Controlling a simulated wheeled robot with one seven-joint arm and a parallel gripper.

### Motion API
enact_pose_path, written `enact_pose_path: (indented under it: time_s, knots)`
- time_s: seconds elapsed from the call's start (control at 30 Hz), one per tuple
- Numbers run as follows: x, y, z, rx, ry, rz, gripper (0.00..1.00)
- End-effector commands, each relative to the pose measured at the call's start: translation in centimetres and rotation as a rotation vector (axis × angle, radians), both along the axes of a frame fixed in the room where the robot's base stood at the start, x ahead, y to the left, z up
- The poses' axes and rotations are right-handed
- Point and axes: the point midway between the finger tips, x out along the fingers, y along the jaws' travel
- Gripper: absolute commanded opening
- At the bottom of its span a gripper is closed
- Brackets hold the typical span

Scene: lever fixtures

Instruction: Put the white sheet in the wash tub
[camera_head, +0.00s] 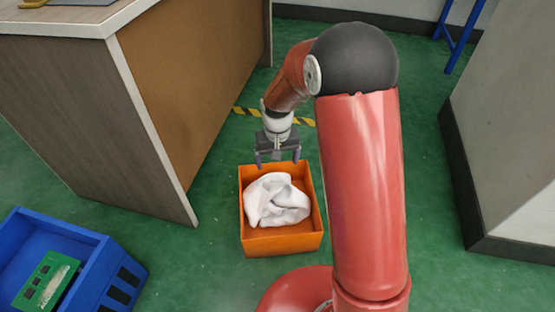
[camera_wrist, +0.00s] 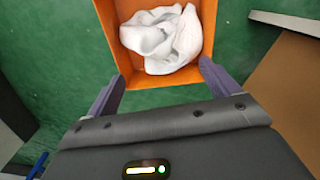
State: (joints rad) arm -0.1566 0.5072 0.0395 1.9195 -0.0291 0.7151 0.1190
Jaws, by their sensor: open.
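The white sheet (camera_head: 275,200) lies crumpled inside the orange tub (camera_head: 283,243) on the green floor. In the wrist view the sheet (camera_wrist: 163,38) also lies within the walls of the orange tub (camera_wrist: 160,78). My gripper (camera_head: 278,160) is open and empty, above the far edge of the tub in the head view. In the wrist view its two fingers (camera_wrist: 160,82) are spread apart, with the sheet beyond them and not between them. The sheet's underside and the tub's bottom are mostly hidden.
A blue crate (camera_head: 120,262) with a green board (camera_head: 45,280) stands at the lower left. A wooden counter (camera_head: 190,80) rises at the left, and a grey block (camera_head: 515,130) stands at the right. Green floor is open around the tub. Yellow-black tape (camera_head: 245,111) marks the floor behind.

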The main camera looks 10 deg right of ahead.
Motion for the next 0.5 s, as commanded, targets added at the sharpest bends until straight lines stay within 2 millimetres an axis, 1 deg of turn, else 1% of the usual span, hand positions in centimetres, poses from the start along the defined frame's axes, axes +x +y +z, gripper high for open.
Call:
enact_pose_path:
  time_s: [0.17, 0.27, 0.37, 0.5]
  knots:
    - [0.0, 0.0, 0.0, 0.000, 0.000, 0.000, 0.87]
    - [0.0, 0.0, 0.6, 0.000, -0.001, 0.000, 0.87]
    - [0.1, 0.0, 2.1, 0.000, -0.004, 0.000, 0.87]
    - [0.1, 0.0, 4.7, 0.000, -0.003, 0.000, 0.87]
